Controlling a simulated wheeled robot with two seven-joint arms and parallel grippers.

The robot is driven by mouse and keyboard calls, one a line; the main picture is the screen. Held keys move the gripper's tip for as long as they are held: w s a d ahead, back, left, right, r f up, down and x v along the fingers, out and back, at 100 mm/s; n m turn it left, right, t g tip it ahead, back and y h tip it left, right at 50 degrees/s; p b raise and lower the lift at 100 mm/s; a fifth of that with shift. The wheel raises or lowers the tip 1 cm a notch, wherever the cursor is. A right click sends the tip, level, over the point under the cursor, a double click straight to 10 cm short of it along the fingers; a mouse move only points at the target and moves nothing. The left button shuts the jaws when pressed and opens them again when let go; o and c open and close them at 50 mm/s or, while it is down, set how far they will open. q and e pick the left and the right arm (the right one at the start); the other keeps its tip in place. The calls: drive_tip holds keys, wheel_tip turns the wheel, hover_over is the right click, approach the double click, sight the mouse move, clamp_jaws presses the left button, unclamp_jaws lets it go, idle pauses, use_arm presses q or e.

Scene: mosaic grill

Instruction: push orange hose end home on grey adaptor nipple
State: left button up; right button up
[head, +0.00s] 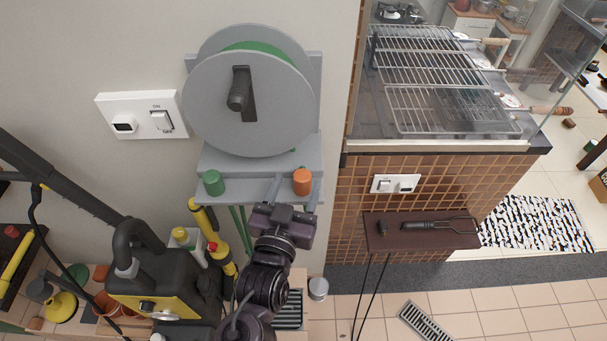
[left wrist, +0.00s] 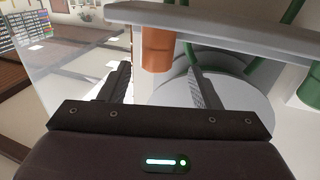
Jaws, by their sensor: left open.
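An orange cylindrical piece (head: 302,181), which may be the hose end, stands at the right end of the grey shelf below the hose reel. It also shows in the left wrist view (left wrist: 157,48) against the shelf edge. My left gripper (head: 294,186) is open, its fingers pointing at the shelf around the orange piece, which appears between and just beyond the fingertips (left wrist: 158,72). No contact with the fingers is clear. I cannot make out a grey adaptor nipple. My right gripper is not in view.
The grey shelf (head: 232,192) also carries a green cylindrical piece (head: 213,182) at its left. The grey reel (head: 240,115) with green hose rises behind. A black and yellow machine (head: 165,290) stands lower left. A dark side shelf (head: 420,228) with tools is right.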

sight(304, 170)
use_arm(q)
drive_tip(key=shift+w+d+f+b, duration=0.15)
drive_tip(key=shift+w+d+b, duration=0.1)
drive_tip(key=shift+w+b, duration=0.25)
drive_tip(key=shift+w+d+f+b, duration=0.15)
drive_tip(key=shift+w+d+b, duration=0.1)
drive_tip(key=shift+w, duration=0.3)
drive_tip(key=b+x, duration=0.1)
drive_tip(key=x, duration=0.1)
drive_tip(key=shift+w+d, duration=0.1)
drive_tip(key=shift+w, duration=0.2)
drive_tip(key=shift+w+d, duration=0.1)
drive_tip(key=shift+w, duration=0.4)
drive_tip(key=c, duration=1.1)
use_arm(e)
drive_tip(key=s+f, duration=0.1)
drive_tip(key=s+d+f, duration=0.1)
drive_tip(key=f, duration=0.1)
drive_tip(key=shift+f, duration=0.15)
use_arm(q)
drive_tip(key=shift+o, duration=0.2)
drive_tip(key=shift+r, duration=0.15)
